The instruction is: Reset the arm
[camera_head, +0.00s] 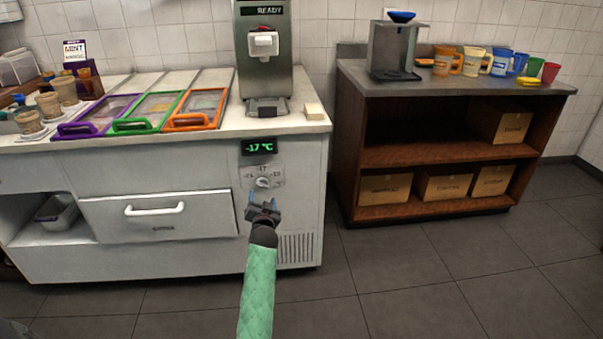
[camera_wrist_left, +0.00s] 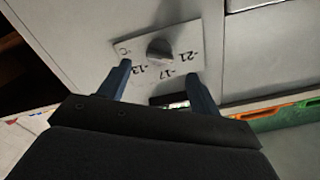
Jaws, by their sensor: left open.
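My left gripper (camera_head: 263,205) is in front of the white freezer counter, just below a temperature dial (camera_head: 263,183). In the left wrist view my gripper's two blue fingers (camera_wrist_left: 157,85) are apart with nothing between them. The dial's grey knob (camera_wrist_left: 160,51) sits on a pale plate marked -13, -17 and -21, beyond the fingertips. The fingers look clear of the knob. A green display (camera_head: 259,147) above the dial reads -17 °C. My left arm wears a green sleeve. My right gripper is not in view.
The freezer counter has a drawer (camera_head: 160,214) with a white handle, and purple, green and orange framed lids on top. A dispenser (camera_head: 265,55) stands on it. A wooden shelf unit (camera_head: 440,155) with boxes stands right. The floor between is clear.

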